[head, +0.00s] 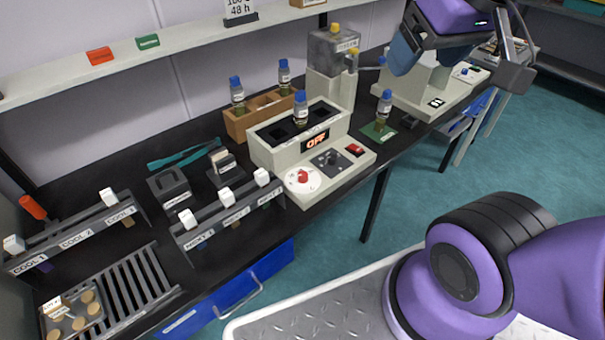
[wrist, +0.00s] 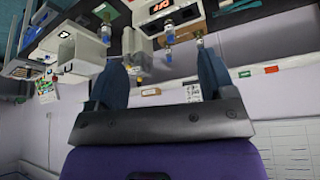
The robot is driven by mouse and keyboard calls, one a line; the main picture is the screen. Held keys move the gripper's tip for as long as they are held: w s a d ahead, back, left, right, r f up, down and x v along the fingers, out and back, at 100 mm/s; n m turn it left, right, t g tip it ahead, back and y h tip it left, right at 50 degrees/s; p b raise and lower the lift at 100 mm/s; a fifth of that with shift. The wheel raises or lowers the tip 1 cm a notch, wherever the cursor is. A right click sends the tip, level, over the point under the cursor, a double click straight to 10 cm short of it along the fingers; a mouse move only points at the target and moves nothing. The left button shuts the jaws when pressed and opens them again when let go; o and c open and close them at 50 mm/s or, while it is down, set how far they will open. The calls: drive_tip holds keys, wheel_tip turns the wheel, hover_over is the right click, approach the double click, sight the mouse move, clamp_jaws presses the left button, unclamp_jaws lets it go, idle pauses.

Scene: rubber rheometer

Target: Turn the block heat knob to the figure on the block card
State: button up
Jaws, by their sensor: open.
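The beige heating block (head: 270,150) stands on the black bench, and its display (head: 316,141) reads OFF. A red knob (head: 302,176) sits on a white dial at its front left. A darker knob (head: 331,158) sits on a dark plate beside it. I cannot tell the dial figures. A white card (head: 240,10) on the shelf reads what looks like 100 and 48 h; whether it is the block card is unclear. My gripper (head: 440,48) is open and empty, high at the upper right, well away from the knobs. It also shows in the wrist view (wrist: 158,85).
Blue-capped vials stand in the block (head: 301,110), in a wooden rack (head: 236,128) and on a green pad (head: 379,132). A clear-topped machine (head: 333,85) stands behind the block. Labelled racks (head: 228,213) and a slotted tray (head: 140,285) lie to the left.

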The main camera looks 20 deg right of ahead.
drive_tip(key=shift+c, duration=1.4)
drive_tip(key=n+g, duration=0.5)
drive_tip(key=n, duration=2.1)
hover_over(303, 174)
wheel_tip(303, 174, down, 34)
drive_tip(key=f, duration=0.1)
wheel_tip(303, 174, down, 10)
drive_tip(key=shift+r, duration=0.15)
drive_tip(key=c, duration=0.9)
